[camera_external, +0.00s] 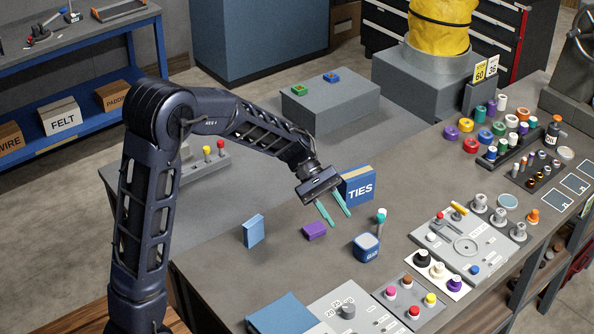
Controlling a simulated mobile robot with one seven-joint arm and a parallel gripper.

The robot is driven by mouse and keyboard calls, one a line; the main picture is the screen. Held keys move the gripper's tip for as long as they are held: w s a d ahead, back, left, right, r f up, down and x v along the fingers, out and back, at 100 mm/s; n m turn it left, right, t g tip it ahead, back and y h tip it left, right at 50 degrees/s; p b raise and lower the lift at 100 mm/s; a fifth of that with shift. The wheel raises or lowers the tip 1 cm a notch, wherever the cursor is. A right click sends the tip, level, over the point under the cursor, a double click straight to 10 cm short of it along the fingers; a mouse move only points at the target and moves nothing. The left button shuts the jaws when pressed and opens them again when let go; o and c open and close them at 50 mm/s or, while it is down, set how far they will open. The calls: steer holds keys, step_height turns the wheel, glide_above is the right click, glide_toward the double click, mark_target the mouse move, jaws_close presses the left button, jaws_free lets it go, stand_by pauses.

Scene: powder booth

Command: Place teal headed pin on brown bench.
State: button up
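A brown wooden surface (75,318), likely the brown bench, shows at the lower left by my arm's base, partly cut off by the frame.
A blue TIES box (358,186) stands just behind my gripper. A grey fixture panel (465,245) and several coloured spools (485,113) fill the right side. The worktable's left middle is clear.

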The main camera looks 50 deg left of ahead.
steer(key=w+a+f+n+t+h, duration=0.25)
steer(key=w+a+f+n, duration=0.2)
steer(key=w+f, duration=0.35)
steer(key=n+t+h, duration=0.3)
steer(key=n+t, duration=0.1)
steer(key=n, duration=0.1)
glide_toward(380, 221)
steer(key=x, duration=0.6)
steer(key=w+f+x, duration=0.1)
steer(key=x, duration=0.2)
steer(key=shift+w, duration=0.25)
jaws_close()
